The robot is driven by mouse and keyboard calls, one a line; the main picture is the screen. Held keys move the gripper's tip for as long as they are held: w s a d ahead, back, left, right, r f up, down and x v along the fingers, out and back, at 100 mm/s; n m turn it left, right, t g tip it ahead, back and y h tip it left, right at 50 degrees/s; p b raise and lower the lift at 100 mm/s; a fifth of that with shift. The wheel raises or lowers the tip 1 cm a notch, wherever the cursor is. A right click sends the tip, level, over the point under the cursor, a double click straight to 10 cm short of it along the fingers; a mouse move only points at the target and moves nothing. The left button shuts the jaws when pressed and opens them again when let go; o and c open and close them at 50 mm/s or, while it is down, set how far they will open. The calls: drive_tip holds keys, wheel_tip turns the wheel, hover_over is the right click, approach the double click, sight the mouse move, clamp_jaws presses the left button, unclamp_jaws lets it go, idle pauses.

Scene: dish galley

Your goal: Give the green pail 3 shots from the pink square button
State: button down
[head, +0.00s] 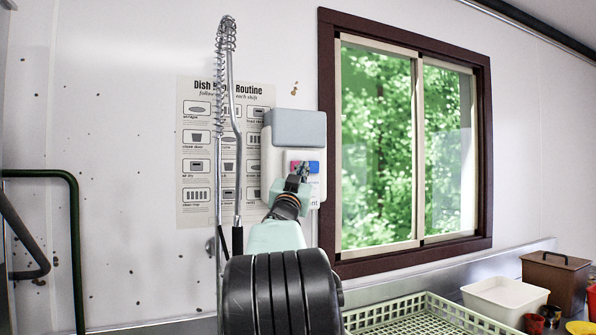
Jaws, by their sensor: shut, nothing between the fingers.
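A wall dispenser (298,128) with a grey top and a white body hangs left of the window. On its front is a pink button (294,164), partly hidden by my gripper, with a blue button (314,167) just right of it. My gripper (304,167) is shut and empty, its tips in front of the buttons near where pink and blue meet. I cannot tell whether the tips touch the panel. My arm covers the area below the dispenser. I see no green pail in this view.
A pale green crate (433,303) stands at the lower right. Beyond it are a white tub (505,297), a brown box (553,276) and several small cups. A tall spring hose (226,110) rises left of the dispenser. A dark green rail (74,240) is at far left.

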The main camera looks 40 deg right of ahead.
drive_tip(key=s+b, duration=0.1)
drive_tip(key=s, duration=0.1)
drive_tip(key=s+a+b, duration=0.1)
drive_tip(key=s+b, duration=0.1)
drive_tip(key=shift+s+a, duration=0.1)
drive_tip(key=shift+a, duration=0.1)
idle(0.7)
